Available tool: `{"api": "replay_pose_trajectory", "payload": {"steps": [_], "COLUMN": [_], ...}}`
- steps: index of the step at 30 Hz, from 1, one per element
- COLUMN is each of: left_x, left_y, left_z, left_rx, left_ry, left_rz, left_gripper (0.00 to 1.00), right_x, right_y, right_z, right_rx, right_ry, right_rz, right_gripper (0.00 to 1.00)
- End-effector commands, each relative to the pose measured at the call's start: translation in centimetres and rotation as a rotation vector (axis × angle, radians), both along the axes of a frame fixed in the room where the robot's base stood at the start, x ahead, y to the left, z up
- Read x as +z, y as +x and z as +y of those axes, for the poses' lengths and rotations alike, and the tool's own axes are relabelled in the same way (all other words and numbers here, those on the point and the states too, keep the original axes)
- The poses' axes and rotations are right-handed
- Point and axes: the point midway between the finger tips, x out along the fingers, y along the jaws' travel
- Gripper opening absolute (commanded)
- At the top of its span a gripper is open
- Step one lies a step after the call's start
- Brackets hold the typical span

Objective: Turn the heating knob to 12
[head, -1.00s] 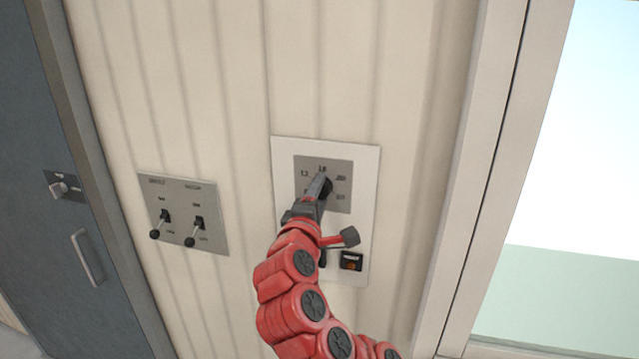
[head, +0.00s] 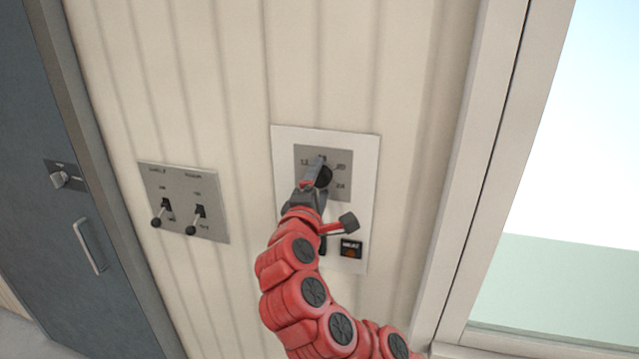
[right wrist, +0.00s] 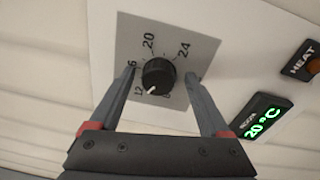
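The heating knob (right wrist: 158,76) is black and round with a white pointer mark, on a grey dial plate (right wrist: 122,45) with printed numbers. In the right wrist view its pointer faces the lower left, between the 12 mark (right wrist: 139,91) and the partly hidden mark to its right. My right gripper (right wrist: 160,73) is open, one finger on each side of the knob, with a visible gap on both sides. In the head view my right gripper (head: 316,172) partly covers the knob (head: 324,177). My left gripper is not in view.
A green display (right wrist: 260,117) reads 20 °C, beside a HEAT indicator (right wrist: 306,62). A lever switch plate (head: 184,205) is on the wall to the left, with a grey door (head: 40,130) beyond it. A window (head: 560,180) is at the right.

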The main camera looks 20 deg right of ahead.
Motion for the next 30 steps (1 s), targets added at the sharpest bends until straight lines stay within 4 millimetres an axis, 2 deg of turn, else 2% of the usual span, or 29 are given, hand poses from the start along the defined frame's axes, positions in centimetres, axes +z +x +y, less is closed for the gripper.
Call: {"api": "replay_pose_trajectory", "payload": {"steps": [7,11,18,25,27,29,30], "left_x": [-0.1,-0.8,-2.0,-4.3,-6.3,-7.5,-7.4], "left_y": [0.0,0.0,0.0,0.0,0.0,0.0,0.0], "left_z": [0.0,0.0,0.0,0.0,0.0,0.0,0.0], "left_rx": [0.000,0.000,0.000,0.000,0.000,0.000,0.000], "left_ry": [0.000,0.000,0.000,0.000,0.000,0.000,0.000], "left_rz": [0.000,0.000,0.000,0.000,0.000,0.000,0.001], "left_gripper": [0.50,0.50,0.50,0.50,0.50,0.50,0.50], "right_x": [0.0,-0.1,-0.5,-0.8,-1.3,-1.4,-0.9], "right_y": [-0.2,-1.2,-5.0,-7.4,-8.7,-10.0,-10.7], "right_z": [0.1,0.8,3.3,4.8,5.8,6.4,6.8], "right_rx": [0.001,0.003,0.008,0.009,0.012,0.012,0.011], "right_ry": [0.000,-0.001,0.005,0.008,0.007,0.009,0.009], "right_rz": [-0.002,-0.005,-0.001,-0.002,-0.007,-0.004,-0.004], "right_gripper": [0.81,0.81,0.81,0.81,0.81,0.81,0.81]}}
